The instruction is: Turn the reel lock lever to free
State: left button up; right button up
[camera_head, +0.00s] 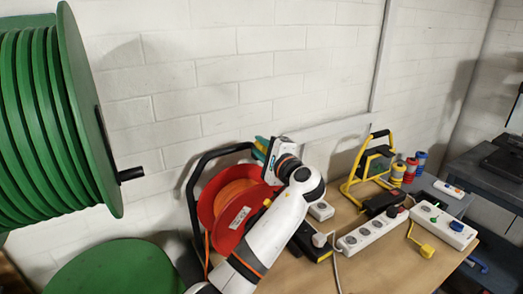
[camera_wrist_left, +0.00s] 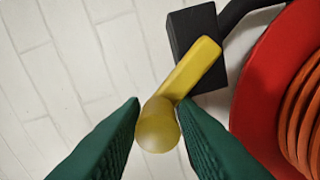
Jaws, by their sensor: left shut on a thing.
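The reel lock lever (camera_wrist_left: 192,68) is a yellow bar with a round knob at its near end. It sits against a black block (camera_wrist_left: 190,32) beside the red reel (camera_wrist_left: 262,95). In the head view the red reel (camera_head: 209,208) with orange cable stands in a black frame at the wall. My left gripper (camera_head: 262,146) is at the top of this reel, its green fingers partly hidden by my wrist. In the left wrist view its fingers (camera_wrist_left: 157,125) are on both sides of the knob, shut on it. My right gripper does not show.
A large green drum (camera_head: 85,120) with a black shaft end fills the left. A workbench (camera_head: 385,262) holds power strips (camera_head: 372,232), a yellow-framed lamp (camera_head: 368,168) and small coloured spools (camera_head: 410,168). The white block wall is close behind the reel.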

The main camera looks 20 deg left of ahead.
pick_arm(q)
jog(key=shift+d+r, duration=0.1)
jog(key=shift+r, duration=0.15)
jog(key=o, duration=0.6)
jog(key=shift+o, duration=0.9)
jog(key=shift+w+d+f, duration=0.1)
jog(key=shift+d, duration=0.05)
jog(key=shift+s+d+f, duration=0.15)
jog(key=shift+s, duration=0.05)
jog(key=b+v, duration=0.4)
jog(key=v, duration=0.7)
jog(key=shift+s+d, duration=0.2)
jog(key=shift+d, duration=0.1)
